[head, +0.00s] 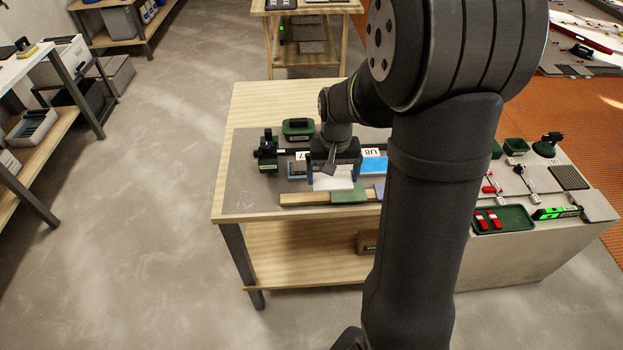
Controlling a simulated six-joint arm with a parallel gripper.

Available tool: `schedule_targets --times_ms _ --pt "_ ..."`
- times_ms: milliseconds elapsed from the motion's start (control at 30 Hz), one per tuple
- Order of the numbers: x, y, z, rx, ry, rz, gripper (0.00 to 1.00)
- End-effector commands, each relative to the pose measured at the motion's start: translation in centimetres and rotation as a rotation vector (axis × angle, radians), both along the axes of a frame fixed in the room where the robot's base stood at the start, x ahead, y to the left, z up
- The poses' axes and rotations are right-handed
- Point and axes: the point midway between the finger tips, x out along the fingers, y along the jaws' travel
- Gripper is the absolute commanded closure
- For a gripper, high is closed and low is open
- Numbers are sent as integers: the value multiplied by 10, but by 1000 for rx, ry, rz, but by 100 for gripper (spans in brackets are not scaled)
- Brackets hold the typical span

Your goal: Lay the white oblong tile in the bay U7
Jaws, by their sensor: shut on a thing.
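My gripper (334,172) points down over the grey mat on the wooden table, near the bays. It is shut on the white oblong tile (334,184), which shows just below and in front of the jaws. A label ending in 7 (301,156) stands behind and left of the gripper, partly hidden by it. The bay under it is mostly covered by the gripper. A label U8 (372,153) stands to the right, with a blue tile (373,166) in front of it. I cannot tell whether the white tile touches the surface below.
A wooden strip (300,199) with a green piece (348,197) lies along the table's front. A dark green device (267,152) and a green container (298,129) stand behind and left. A green tray (503,219) with red pieces lies right. My arm hides the table's middle.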

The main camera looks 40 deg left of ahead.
Motion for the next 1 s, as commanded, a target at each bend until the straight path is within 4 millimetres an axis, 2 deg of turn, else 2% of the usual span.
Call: schedule_targets --times_ms 33,167,300,433,700,833,1000 --pt "4 -9 6 1 -1 -4 22" --pt "11 -22 15 1 -1 -2 22" --pt "19 -17 19 0 0 1 22" --pt "31 14 19 0 0 4 22" --pt "51 99 13 0 0 4 22" --pt "55 125 10 0 -1 2 22" --pt "56 139 7 -1 -1 1 22"
